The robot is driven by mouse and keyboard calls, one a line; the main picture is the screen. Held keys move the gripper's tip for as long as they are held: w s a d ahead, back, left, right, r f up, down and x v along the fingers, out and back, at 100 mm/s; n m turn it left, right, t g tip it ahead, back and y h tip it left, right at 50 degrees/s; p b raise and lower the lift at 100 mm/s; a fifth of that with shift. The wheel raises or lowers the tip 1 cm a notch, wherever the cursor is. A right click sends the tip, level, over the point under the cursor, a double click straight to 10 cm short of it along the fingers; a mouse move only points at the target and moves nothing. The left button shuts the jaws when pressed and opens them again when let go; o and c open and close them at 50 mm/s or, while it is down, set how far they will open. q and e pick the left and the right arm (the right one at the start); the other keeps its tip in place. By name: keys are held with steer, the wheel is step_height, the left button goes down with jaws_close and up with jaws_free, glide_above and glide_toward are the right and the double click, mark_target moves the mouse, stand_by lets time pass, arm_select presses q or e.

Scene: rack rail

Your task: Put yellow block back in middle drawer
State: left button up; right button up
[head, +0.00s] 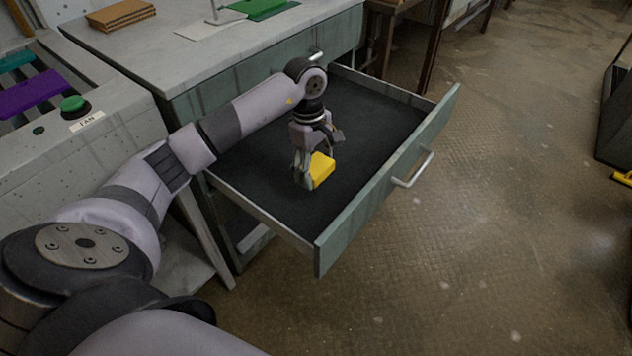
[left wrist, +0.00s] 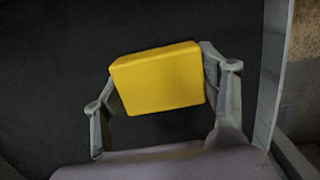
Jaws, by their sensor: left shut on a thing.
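The yellow block (head: 320,170) is between the fingers of my left gripper (head: 312,176), which is shut on it. The left wrist view also shows the block (left wrist: 158,79) held between the two fingers (left wrist: 160,95). I cannot tell whether the block touches the floor. My right gripper is not in view.
The cabinet top (head: 185,55) holds a brown stack (head: 120,14) and a green item (head: 262,8). The drawer's handle (head: 412,170) faces the open floor at the right.

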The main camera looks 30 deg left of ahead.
arm_select(q)
step_height(320, 180, down, 5)
steer(key=shift+r+b, duration=0.15)
steer(key=shift+b, duration=0.2)
steer(key=shift+f, duration=0.25)
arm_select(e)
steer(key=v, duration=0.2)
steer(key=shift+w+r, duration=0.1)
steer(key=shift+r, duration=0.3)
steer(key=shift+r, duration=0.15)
arm_select(q)
steer(key=o, duration=1.1)
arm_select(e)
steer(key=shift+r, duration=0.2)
